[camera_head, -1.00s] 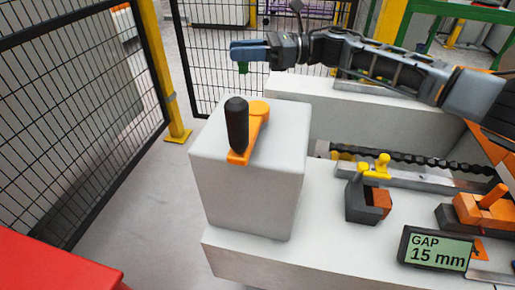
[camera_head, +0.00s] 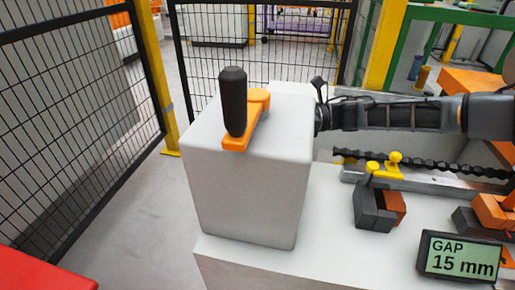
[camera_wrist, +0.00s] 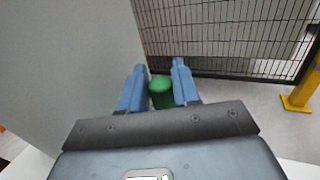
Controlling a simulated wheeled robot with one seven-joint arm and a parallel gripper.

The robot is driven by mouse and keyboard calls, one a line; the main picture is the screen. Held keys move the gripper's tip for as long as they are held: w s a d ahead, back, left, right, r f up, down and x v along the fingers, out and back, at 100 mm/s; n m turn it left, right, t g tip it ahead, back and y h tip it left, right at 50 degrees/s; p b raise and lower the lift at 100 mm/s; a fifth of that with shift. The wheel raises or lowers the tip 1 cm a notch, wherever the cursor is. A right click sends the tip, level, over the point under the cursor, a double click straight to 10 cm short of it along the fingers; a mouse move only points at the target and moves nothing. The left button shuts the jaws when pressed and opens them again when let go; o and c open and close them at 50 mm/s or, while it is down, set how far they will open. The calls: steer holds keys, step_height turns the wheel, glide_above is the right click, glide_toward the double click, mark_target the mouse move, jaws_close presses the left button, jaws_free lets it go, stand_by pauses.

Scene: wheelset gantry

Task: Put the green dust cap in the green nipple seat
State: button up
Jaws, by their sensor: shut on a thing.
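The green dust cap (camera_wrist: 161,92) shows in the wrist view, between the two blue fingers of my gripper (camera_wrist: 160,88), which is shut on it. In the head view the cap and the fingers are hidden behind the white block, with my arm reaching in from the right behind it. I cannot see the green nipple seat in either current view.
The white block (camera_head: 250,195) carries an orange lever (camera_head: 245,125) with a black knob (camera_head: 233,100). To its right are a yellow part (camera_head: 386,168), a dark grey and orange block (camera_head: 375,207) and a gap display (camera_head: 458,258). Mesh fencing (camera_head: 255,50) stands behind.

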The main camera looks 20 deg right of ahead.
steer(key=a, duration=0.1)
steer(key=f, duration=0.1)
steer(key=a, duration=0.1)
steer(key=shift+w+a+f+b, duration=0.25)
steer(key=shift+a+f+b, duration=0.05)
steer(key=shift+f, duration=0.1)
steer(key=shift+a+f+b, duration=0.1)
steer(key=shift+f+b, duration=0.9)
steer(key=shift+f, duration=1)
steer(key=o, duration=1)
steer(key=shift+o, duration=0.2)
steer(key=shift+d+r, duration=0.1)
steer(key=shift+d, duration=0.2)
steer(key=p+v, duration=0.2)
steer(key=v, duration=0.9)
steer(key=shift+s+d, duration=0.2)
steer(key=shift+s, duration=0.05)
